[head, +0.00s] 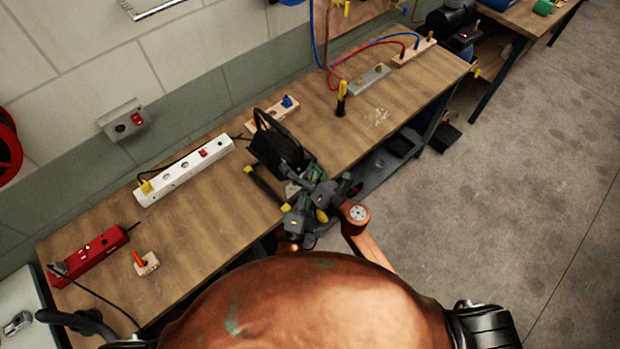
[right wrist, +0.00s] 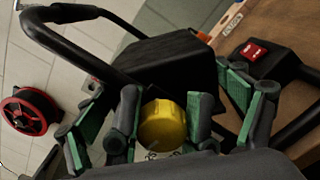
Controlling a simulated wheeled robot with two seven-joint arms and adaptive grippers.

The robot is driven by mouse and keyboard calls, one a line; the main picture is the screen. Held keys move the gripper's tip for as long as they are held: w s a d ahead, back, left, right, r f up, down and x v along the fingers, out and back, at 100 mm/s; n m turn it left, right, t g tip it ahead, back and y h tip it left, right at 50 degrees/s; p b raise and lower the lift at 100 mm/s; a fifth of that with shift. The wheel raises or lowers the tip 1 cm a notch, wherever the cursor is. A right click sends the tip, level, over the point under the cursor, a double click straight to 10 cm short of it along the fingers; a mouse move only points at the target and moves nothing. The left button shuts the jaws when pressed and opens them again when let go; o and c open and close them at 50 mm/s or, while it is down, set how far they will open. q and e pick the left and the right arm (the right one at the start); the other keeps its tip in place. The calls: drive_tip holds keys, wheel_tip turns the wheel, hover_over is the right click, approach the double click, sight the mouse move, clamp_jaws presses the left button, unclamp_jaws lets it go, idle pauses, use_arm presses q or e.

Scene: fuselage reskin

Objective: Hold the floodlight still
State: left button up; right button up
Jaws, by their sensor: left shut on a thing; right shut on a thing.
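The black floodlight (head: 277,150), with its loop handle, stands near the front edge of the workbench. A stand tube with a yellow end (head: 249,169) sticks out to its left. My right gripper (head: 326,190) and my left gripper (head: 300,217) are close together at its lower right, and their fingers partly hide its base. In the right wrist view the floodlight's dark housing (right wrist: 165,62) fills the upper middle. A yellow round end (right wrist: 162,125) shows between green-padded fingers of my right gripper (right wrist: 165,118). The exact contact of both grippers is partly hidden.
A white power strip (head: 185,170), a red power strip (head: 90,256) and a small block with an orange lever (head: 146,262) lie on the workbench (head: 215,220) to the left. A yellow-topped black tool (head: 341,98) stands to the right. Open floor (head: 500,190) lies at right.

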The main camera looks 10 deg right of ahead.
use_arm(q)
drive_tip(key=o, duration=0.9)
drive_tip(key=v, duration=1.2)
drive_tip(key=shift+s, duration=0.1)
